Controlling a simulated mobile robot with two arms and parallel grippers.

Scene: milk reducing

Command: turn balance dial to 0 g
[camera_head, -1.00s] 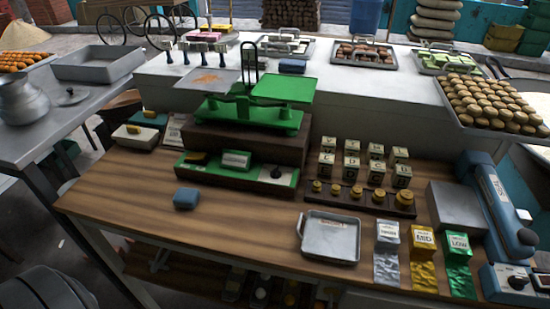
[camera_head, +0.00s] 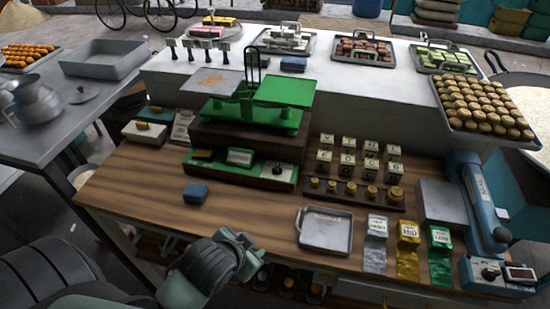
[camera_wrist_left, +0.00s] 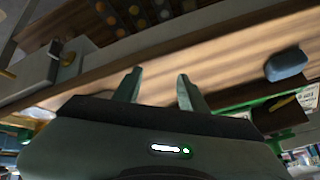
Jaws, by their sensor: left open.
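The green balance (camera_head: 255,118) stands on a dark wooden block at the table's back, with a grey pan at left and a green pan at right. Below it is a low green panel (camera_head: 228,171) with a round black dial (camera_head: 278,169) on its right end. The dial's reading is too small to tell. My left gripper (camera_head: 243,250) is at the table's front edge, low and in front of the dial, well apart from it. In the left wrist view its two fingers (camera_wrist_left: 159,76) are spread and empty. My right gripper is not in view.
A metal tray (camera_head: 326,229), brass weights (camera_head: 349,189) and labelled cubes (camera_head: 348,157) are to the right. The table between the front edge and the panel is mostly clear.

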